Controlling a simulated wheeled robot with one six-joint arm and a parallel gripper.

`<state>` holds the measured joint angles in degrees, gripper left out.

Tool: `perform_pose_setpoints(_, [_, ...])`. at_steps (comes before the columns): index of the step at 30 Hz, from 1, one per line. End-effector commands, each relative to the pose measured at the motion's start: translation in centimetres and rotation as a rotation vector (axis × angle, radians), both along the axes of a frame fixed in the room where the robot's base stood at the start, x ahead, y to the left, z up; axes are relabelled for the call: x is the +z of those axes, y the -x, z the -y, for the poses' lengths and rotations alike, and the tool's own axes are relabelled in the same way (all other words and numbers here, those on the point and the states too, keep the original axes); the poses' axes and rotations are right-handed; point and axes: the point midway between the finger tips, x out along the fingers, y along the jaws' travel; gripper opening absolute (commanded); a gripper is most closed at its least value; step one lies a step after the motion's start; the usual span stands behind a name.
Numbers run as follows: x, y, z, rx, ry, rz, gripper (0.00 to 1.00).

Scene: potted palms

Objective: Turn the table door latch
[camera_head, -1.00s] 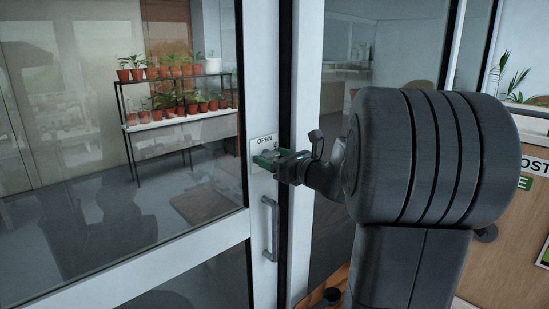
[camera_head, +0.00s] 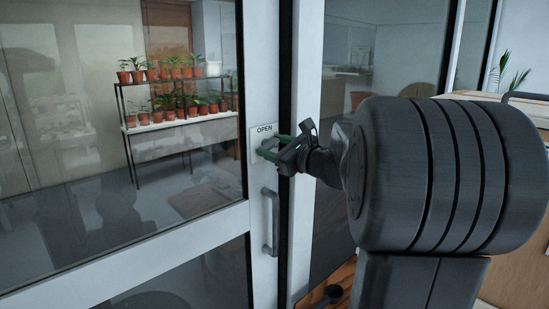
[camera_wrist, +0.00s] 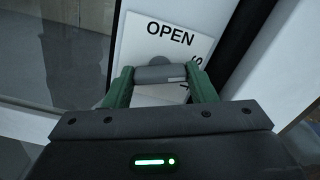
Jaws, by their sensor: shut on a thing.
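The latch (camera_wrist: 160,74) is a grey knob on a white plate marked OPEN (camera_wrist: 170,36), fixed to the door's white frame. In the head view the plate (camera_head: 264,131) sits above a grey bar handle (camera_head: 270,222). My gripper (camera_wrist: 162,76) has its green fingers on either side of the latch and is shut on it. In the head view my gripper (camera_head: 270,147) reaches the plate from the right, rolled to a tilt. It hides most of the latch there. In the wrist view the plate looks tilted, and my fingers cover its lower part.
The glass door (camera_head: 120,200) looks shut in its frame. Behind the glass stands a black rack (camera_head: 135,170) with several potted plants (camera_head: 170,67). A wooden counter (camera_head: 500,290) is at the right, partly behind my arm.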

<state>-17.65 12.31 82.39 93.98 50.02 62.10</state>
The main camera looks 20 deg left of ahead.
Motion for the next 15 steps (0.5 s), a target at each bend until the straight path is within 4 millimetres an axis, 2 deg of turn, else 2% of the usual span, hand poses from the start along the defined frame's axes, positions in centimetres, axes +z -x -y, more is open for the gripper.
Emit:
perform_pose_setpoints(1, [-0.64,0.03,0.01,0.0,0.017,0.043,0.28])
perform_pose_setpoints(15, [-0.62,0.05,-0.01,0.0,0.188,0.456,0.28])
